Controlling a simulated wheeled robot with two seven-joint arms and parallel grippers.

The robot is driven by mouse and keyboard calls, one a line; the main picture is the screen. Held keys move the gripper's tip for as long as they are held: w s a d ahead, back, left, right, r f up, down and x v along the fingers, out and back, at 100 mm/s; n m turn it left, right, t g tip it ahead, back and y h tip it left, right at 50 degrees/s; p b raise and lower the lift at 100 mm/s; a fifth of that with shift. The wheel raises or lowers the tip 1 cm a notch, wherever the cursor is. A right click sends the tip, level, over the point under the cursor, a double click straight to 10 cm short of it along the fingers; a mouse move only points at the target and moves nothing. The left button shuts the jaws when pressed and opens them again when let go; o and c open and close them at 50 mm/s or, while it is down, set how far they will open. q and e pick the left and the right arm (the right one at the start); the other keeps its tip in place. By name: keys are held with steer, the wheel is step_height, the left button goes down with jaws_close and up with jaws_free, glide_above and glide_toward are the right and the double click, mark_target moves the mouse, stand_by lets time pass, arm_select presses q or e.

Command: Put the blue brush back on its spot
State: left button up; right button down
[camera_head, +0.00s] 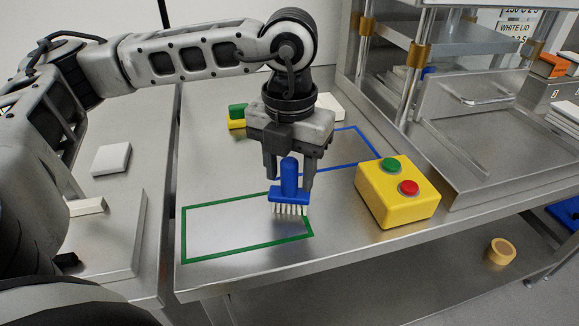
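The blue brush (289,181) is upright with its handle up and pale bristles down, at the right end of the green outlined rectangle (184,235). Its bristles look to be at the table surface. My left gripper (289,178) points down over it, with its fingers apart on either side of the handle and gaps visible. A blue outlined rectangle (372,142) lies behind the brush, partly hidden by my gripper. My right gripper is not in view.
A yellow box (394,203) with green and red buttons stands right of the brush. A green and yellow object (237,117) and a white block (331,105) lie behind. A metal machine (470,135) is at the right. The green rectangle is mostly clear.

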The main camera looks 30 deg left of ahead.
arm_select(q)
steer(key=shift+r, duration=0.25)
step_height(320, 180, up, 11)
steer(key=shift+f+p, duration=0.2)
steer(key=shift+p, duration=0.25)
steer(key=shift+r, duration=0.65)
